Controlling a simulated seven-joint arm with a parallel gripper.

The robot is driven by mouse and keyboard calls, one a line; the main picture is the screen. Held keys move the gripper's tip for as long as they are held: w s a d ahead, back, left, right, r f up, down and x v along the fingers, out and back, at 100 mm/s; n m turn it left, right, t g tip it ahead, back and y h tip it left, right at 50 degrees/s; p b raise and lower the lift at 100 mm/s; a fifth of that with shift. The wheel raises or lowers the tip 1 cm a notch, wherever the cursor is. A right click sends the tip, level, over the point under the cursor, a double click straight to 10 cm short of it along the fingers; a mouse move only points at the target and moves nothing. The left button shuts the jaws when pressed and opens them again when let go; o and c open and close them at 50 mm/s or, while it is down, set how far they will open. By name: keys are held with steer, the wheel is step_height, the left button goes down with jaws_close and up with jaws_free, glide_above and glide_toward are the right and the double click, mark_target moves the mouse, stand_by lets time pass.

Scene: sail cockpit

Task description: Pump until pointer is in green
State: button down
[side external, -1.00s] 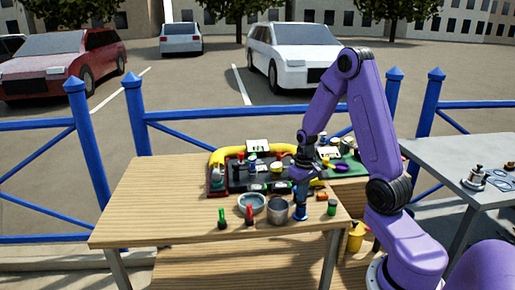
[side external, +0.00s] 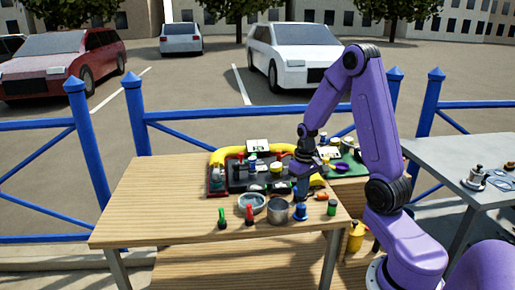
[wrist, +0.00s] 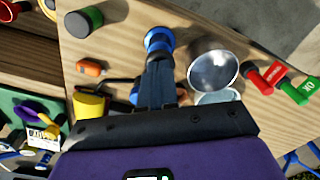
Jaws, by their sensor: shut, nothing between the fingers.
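A small blue round-topped piece (side external: 300,212) stands near the table's front right edge, beside a grey metal pot. In the wrist view it is a blue knob (wrist: 160,40) just beyond my fingertips. My gripper (side external: 301,196) points down above it, and its dark fingers (wrist: 160,68) are together with nothing held. I cannot tell from these views whether the fingertips touch the knob. A white card-like panel (side external: 258,146) stands at the back of the table. No pointer or green zone can be made out at this size.
Close by are the metal pot (side external: 278,211), a pale blue dish (side external: 251,203), a red-topped item (side external: 249,215), a green-topped item (side external: 222,219) and a green cylinder (side external: 332,207). The table's left half is clear.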

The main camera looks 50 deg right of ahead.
steer(key=shift+r, duration=3)
steer(key=s+a+r+n, duration=0.2)
steer(key=a+n, duration=0.2)
steer(key=a, duration=0.5)
steer(key=s+a+r+n, duration=0.1)
steer(key=s+a+n, duration=0.25)
steer(key=a, duration=0.55)
steer(key=s+a+r+n, duration=0.1)
steer(key=s+a+n, duration=0.3)
steer(key=s, duration=0.3)
steer(key=s+a+n, duration=0.3)
steer(key=s+n, duration=0.1)
steer(key=s, duration=0.3)
steer(key=shift+a+r, duration=0.35)
steer(key=shift+r, duration=0.05)
